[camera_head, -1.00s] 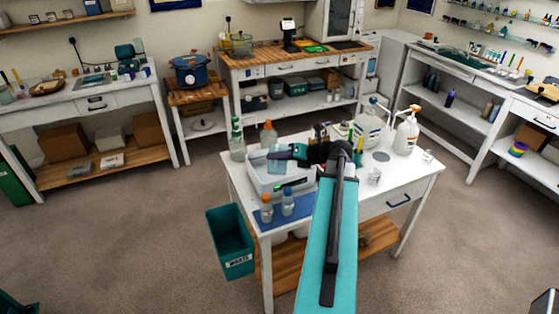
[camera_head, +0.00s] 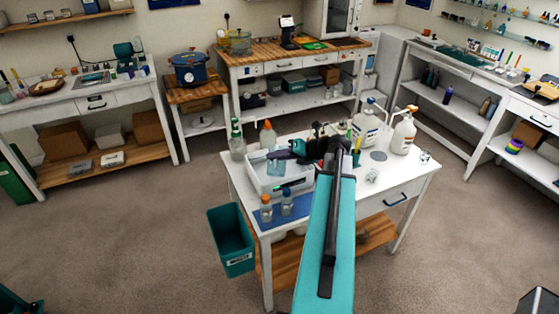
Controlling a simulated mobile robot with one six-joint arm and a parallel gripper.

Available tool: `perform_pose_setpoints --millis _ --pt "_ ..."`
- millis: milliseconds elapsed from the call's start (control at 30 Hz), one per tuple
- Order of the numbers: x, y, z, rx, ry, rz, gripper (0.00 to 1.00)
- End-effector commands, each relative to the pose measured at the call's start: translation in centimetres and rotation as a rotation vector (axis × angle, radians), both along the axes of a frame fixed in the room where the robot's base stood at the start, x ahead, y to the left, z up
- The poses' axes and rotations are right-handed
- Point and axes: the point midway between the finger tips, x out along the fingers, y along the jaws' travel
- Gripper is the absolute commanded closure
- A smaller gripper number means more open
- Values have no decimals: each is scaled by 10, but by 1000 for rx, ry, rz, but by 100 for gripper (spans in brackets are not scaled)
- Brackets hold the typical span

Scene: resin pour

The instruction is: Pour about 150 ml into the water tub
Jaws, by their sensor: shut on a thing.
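The white water tub (camera_head: 262,186) stands at the left of the white work table, behind a blue mat. My gripper (camera_head: 290,152) is over the tub's back right part. It is shut on a small clear vessel (camera_head: 276,167), which shows faintly at or above the tub's opening. Dark and teal gripper parts hide some of the vessel. I cannot tell its tilt, its fill, or whether liquid is running from it.
Two small bottles (camera_head: 287,203) stand on the blue mat (camera_head: 270,217). A green-capped bottle (camera_head: 237,145) and an orange-capped bottle (camera_head: 268,136) stand behind the tub. Pump bottles (camera_head: 403,135) stand at the back right. A teal waste bin (camera_head: 231,243) is beside the table's left end.

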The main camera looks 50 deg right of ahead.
Motion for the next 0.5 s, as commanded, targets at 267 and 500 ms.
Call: perform_pose_setpoints --millis 267,500 --pt "1 -3 2 26 20 0 100" --pt "1 -4 2 49 38 0 100"
